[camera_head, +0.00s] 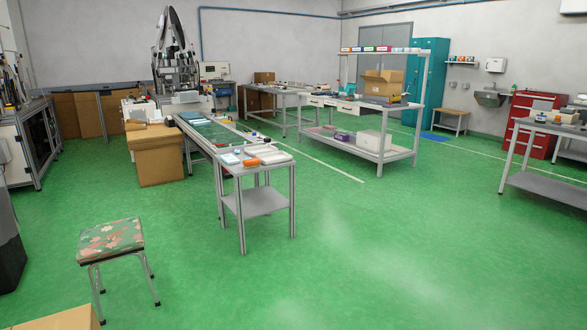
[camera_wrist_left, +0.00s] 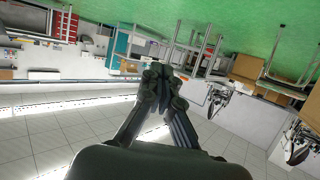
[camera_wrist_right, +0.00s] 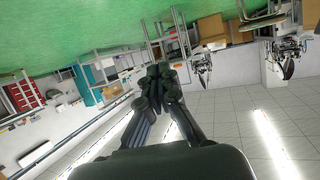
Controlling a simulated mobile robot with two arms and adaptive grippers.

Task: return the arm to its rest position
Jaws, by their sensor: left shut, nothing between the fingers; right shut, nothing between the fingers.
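My left gripper (camera_wrist_left: 157,72) shows in the left wrist view with its dark fingers together and nothing between them. My right gripper (camera_wrist_right: 158,72) shows in the right wrist view, also shut and empty. Both wrist views show the room upside down, with the green floor at the top and the ceiling below. Neither gripper touches anything in these views. Neither arm shows in the head view.
A small table (camera_head: 260,201) with boxes and an orange item stands ahead, at the end of a long line. A flowered stool (camera_head: 111,239) is at the front left, and a cardboard box (camera_head: 58,320) at the bottom left edge. The green floor (camera_head: 370,250) at right front is clear.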

